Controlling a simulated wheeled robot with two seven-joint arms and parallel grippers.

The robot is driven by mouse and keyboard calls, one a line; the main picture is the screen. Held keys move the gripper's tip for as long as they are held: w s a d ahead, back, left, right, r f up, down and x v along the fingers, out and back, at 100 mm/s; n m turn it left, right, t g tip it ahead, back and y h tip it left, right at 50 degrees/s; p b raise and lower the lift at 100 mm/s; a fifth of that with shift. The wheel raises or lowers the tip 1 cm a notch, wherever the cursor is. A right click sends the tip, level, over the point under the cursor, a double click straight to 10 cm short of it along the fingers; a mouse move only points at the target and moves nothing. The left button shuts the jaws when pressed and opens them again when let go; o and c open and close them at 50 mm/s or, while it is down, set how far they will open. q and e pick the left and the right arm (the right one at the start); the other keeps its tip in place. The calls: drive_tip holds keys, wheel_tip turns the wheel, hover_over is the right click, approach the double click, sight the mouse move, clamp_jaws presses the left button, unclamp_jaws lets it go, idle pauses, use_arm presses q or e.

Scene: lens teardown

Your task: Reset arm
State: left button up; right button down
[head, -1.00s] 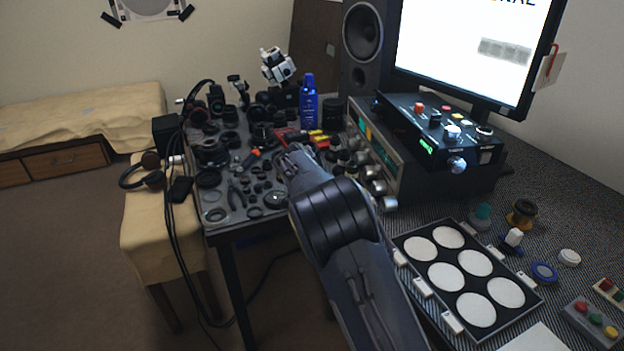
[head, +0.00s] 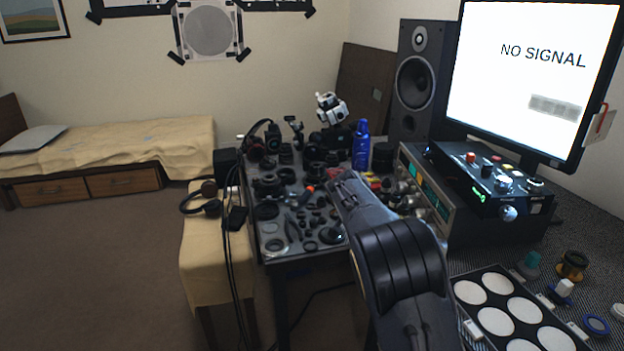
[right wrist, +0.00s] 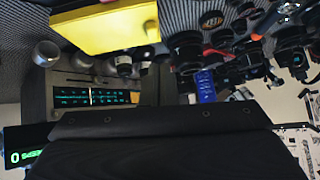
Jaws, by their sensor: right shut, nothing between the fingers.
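My right arm comes in from the bottom right of the head view and reaches over the crowded parts table (head: 290,257). My right gripper (head: 341,180) is at its far end, shut and empty, above the right part of that table. Its fingertips are small and dark there, so their detail is hard to make out. In the right wrist view a dark body fills the bottom, and a yellow block (right wrist: 108,26) is close to the camera at the top. My left gripper is not in view.
A blue bottle (head: 361,146) and a speaker (head: 414,82) stand beyond my right gripper. A receiver (head: 425,190), a black control box (head: 490,178) and a monitor (head: 535,70) are to its right. A white-disc tray (head: 467,322) lies in front. The floor at left is clear.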

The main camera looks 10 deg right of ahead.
drive_tip(key=s+d+r+g+y+p, duration=0.1)
drive_tip(key=s+d+r+y+p, duration=0.15)
drive_tip(key=s, duration=0.85)
drive_tip(key=s+d+r+g+y+p, duration=0.1)
drive_tip(key=s+d+r+y+p, duration=0.2)
drive_tip(key=s, duration=0.7)
drive_tip(key=s+a+r+n+y+p, duration=0.1)
drive_tip(key=s+a, duration=0.3)
drive_tip(key=s, duration=0.4)
drive_tip(key=s+a+r+n+y+p, duration=0.1)
drive_tip(key=s+a+n+p, duration=0.1)
drive_tip(key=s, duration=0.7)
drive_tip(key=s+a+r+n+y+p, duration=0.1)
drive_tip(key=s+a+r+n+p, duration=0.1)
drive_tip(key=s+a+n, duration=0.2)
drive_tip(key=s+a, duration=0.3)
drive_tip(key=s, duration=0.2)
drive_tip(key=shift+s, duration=0.25)
